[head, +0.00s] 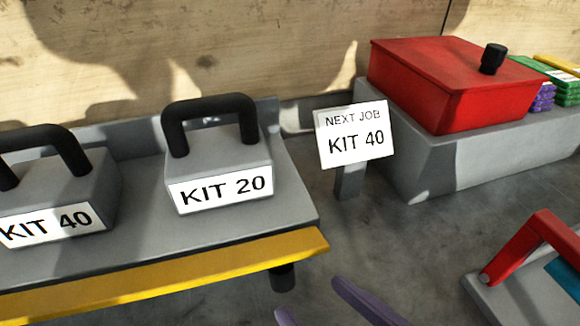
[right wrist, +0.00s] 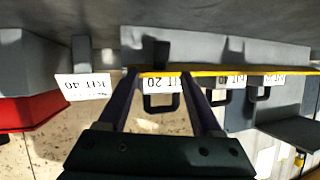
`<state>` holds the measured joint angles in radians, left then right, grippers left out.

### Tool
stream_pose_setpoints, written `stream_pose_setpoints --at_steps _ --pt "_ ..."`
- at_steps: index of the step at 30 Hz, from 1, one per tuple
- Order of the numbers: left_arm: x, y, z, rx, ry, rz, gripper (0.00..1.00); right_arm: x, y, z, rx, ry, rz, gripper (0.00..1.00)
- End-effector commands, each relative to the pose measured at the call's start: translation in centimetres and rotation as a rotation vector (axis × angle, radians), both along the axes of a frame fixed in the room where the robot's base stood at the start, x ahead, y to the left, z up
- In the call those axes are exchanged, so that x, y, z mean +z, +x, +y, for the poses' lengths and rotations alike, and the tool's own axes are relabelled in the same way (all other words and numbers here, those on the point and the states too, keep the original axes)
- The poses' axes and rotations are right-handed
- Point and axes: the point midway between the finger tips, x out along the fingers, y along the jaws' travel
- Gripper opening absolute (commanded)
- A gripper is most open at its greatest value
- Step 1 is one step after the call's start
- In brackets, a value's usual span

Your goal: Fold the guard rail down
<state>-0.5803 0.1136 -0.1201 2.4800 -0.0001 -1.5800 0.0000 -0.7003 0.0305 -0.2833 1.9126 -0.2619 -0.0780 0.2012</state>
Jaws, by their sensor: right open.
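The guard rail (head: 170,272) is a long yellow bar along the front edge of the grey kit shelf (head: 140,235). It runs out of the head view at the left. In the right wrist view, which is upside down, the rail (right wrist: 225,71) is a thin yellow strip in front of the kits. My right gripper (head: 314,300) shows as two purple fingertips at the bottom of the head view, in front of the rail's right end. The wrist view shows its fingers (right wrist: 159,76) apart with nothing held between them. My left gripper is out of view.
Grey kit blocks with black handles, KIT 20 (head: 218,168) and KIT 40 (head: 62,185), stand on the shelf. A NEXT JOB KIT 40 sign (head: 355,135) stands right of it. A red box (head: 450,90) sits on a grey block behind. A red handle (head: 525,248) is at the right.

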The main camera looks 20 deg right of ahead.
Motion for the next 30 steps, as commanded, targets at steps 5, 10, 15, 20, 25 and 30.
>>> stream_pose_setpoints --at_steps 5,10,15,20,25,30 --pt "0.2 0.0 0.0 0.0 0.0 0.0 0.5 0.5 -1.1 -0.3 0.0 0.0 0.0 0.66" --pt "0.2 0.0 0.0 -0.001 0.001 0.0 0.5 0.5 -1.1 -0.3 0.0 0.0 -0.001 0.66" --pt "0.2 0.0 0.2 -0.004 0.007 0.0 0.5 0.4 -1.2 -0.3 0.008 -0.018 0.006 0.66" --pt "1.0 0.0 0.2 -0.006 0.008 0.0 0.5 -1.6 -2.5 0.3 0.133 -0.311 0.092 0.66" --pt "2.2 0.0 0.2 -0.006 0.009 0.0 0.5 -4.0 -5.3 -1.9 0.401 -0.945 0.275 0.66" --pt "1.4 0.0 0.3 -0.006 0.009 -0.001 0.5 -4.8 -7.6 -3.9 0.717 -1.571 0.384 0.66"
